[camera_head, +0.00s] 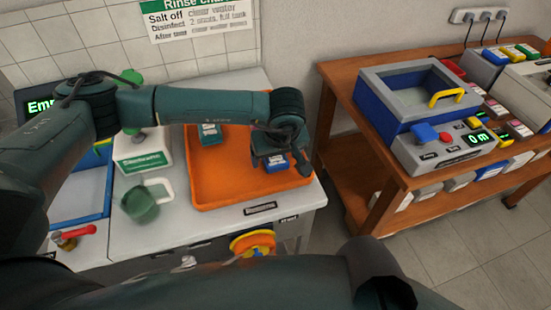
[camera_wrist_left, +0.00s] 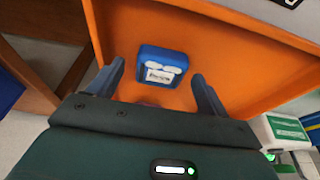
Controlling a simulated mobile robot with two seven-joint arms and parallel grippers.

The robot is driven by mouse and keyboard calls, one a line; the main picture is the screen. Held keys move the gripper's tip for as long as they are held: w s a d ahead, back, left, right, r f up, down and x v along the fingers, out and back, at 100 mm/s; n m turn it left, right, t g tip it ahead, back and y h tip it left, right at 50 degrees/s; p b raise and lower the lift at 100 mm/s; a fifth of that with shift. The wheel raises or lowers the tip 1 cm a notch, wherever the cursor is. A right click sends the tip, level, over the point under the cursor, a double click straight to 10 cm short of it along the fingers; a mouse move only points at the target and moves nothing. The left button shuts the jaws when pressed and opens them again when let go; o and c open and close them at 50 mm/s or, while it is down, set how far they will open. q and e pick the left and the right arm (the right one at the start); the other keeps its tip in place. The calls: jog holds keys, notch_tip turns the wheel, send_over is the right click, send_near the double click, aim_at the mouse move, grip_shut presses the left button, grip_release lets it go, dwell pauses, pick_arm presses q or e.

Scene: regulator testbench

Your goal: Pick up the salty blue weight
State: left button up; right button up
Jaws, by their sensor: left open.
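A blue weight (camera_head: 275,164) with a white label lies in the orange tray (camera_head: 222,192), near its right side. My left gripper (camera_head: 284,160) is over this weight and partly hides it in the head view. In the left wrist view the blue weight (camera_wrist_left: 161,66) lies on the orange tray floor (camera_wrist_left: 240,68), between the lines of the two open fingers and slightly ahead of them. The left gripper (camera_wrist_left: 159,76) is open with nothing held. The label is too small to read. My right gripper does not show.
A second, teal weight (camera_head: 209,133) lies farther back in the tray, partly behind my left arm. A green cup (camera_head: 140,204) and a white-and-green box (camera_head: 143,158) stand left of the tray. A wooden bench (camera_head: 352,88) with a regulator device (camera_head: 440,150) stands to the right.

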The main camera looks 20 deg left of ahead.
pick_arm(q)
jog(key=shift+r, duration=0.1)
jog(key=c, duration=1.4)
jog(key=shift+c, duration=0.2)
